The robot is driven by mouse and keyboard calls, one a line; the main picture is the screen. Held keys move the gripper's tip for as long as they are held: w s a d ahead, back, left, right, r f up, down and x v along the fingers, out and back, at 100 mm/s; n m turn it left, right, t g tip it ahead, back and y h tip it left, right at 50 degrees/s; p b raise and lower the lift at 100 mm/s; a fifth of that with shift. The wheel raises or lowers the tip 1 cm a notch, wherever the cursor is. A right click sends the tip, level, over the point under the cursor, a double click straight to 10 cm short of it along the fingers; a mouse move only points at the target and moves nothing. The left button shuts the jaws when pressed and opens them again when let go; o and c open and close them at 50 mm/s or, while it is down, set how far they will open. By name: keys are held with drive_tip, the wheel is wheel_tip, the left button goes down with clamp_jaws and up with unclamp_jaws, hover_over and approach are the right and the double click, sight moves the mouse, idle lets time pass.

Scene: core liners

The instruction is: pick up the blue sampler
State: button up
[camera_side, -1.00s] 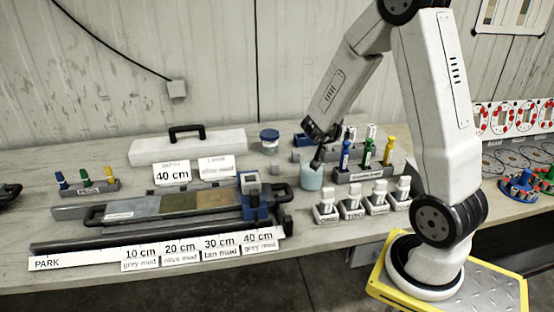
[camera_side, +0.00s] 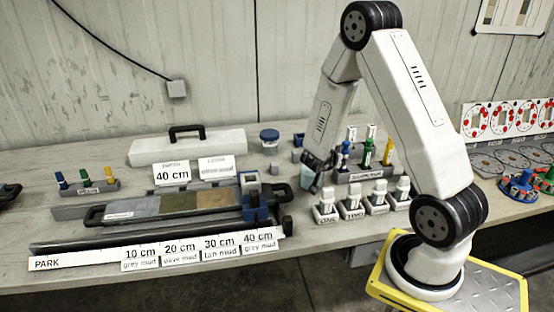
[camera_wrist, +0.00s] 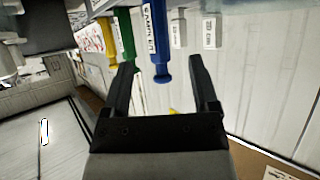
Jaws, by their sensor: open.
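The blue sampler (camera_side: 345,154) stands upright in a grey rack (camera_side: 362,175) in the side view, left of a green and a yellow sampler. In the wrist view the blue sampler (camera_wrist: 155,45) hangs down from the top edge, labelled, with its end between and just beyond my two fingertips. My gripper (camera_wrist: 160,65) is open and empty. In the side view my gripper (camera_side: 318,168) is tilted, close to the left of the rack, and partly covers a pale blue cup (camera_side: 307,178).
The green sampler (camera_wrist: 125,35) and yellow sampler (camera_wrist: 110,42) are close beside the blue one. The core liner tray (camera_side: 160,208) lies to the left. A lidded jar (camera_side: 269,137) stands behind.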

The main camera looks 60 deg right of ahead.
drive_tip(key=shift+x, duration=1.05)
drive_tip(key=shift+d, duration=0.1)
drive_tip(key=shift+x, duration=2.5)
drive_tip(key=shift+s, duration=0.1)
clamp_jaws()
